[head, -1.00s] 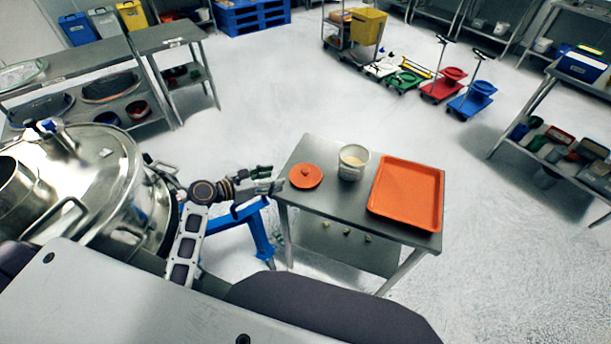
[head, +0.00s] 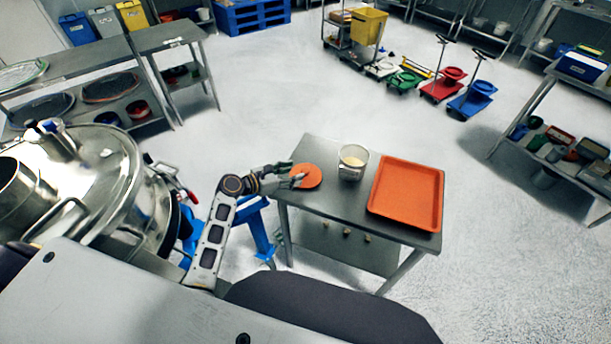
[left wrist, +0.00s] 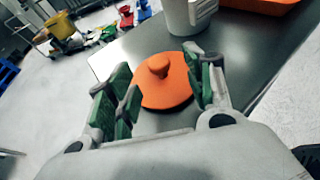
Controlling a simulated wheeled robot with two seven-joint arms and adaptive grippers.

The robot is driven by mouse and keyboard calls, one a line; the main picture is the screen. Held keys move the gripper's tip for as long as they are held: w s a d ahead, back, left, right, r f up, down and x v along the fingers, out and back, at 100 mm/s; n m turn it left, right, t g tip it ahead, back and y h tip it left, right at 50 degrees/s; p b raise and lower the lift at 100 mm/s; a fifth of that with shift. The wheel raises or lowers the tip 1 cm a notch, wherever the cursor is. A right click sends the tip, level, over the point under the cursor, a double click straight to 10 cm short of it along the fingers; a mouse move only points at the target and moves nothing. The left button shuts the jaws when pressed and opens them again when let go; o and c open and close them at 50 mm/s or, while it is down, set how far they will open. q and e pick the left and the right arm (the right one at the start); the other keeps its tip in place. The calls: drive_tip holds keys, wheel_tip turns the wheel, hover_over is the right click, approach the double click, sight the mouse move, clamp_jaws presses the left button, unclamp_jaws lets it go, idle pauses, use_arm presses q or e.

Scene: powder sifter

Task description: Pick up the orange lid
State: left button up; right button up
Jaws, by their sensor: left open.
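The round orange lid (head: 309,176) lies flat near the left end of the metal table. In the left wrist view the orange lid (left wrist: 164,84) has a small knob (left wrist: 159,66) on top. My left gripper (head: 296,176) reaches over the lid's left edge in the head view. In the left wrist view my left gripper's green-padded fingers (left wrist: 163,85) are spread apart, with the lid's knob between and beyond them. Nothing is held. Whether a finger touches the lid I cannot tell. My right gripper is not in view.
An orange tray (head: 408,193) lies at the table's right end. A large metal machine (head: 90,190) stands at left. The metal table (head: 335,210) has a bare front strip.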

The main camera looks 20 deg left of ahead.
sight(304, 170)
use_arm(q)
drive_tip(key=shift+w+d+f, duration=0.1)
drive_tip(key=shift+w+d, duration=0.05)
drive_tip(key=shift+d, duration=0.05)
drive_tip(key=shift+w, duration=0.15)
drive_tip(key=shift+x, duration=2.5)
drive_tip(key=shift+a+f, duration=0.2)
drive_tip(key=shift+c, duration=0.2)
drive_tip(key=c, duration=0.8)
